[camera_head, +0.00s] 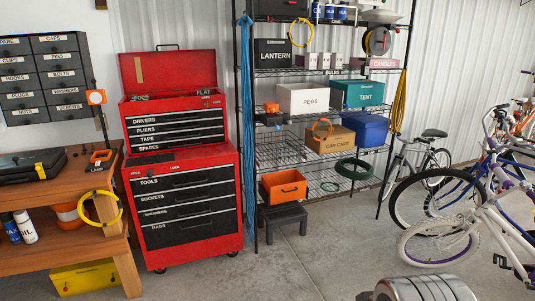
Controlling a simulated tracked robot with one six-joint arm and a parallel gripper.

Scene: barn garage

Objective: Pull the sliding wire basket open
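A dark wire basket (280,149) sits at the left of the black wire shelving rack, on the level below the white PEGS box. Its thin wires blend with the shelf wires, so I cannot tell how far it is slid out. It looks empty.
A PEGS box (303,100) is above the basket, a CAR CARE box (330,139) to its right and an orange bin (284,187) below. A black step stool (283,217) stands before the rack. A red tool chest (187,200) is left, bikes (440,215) right. Floor between is clear.

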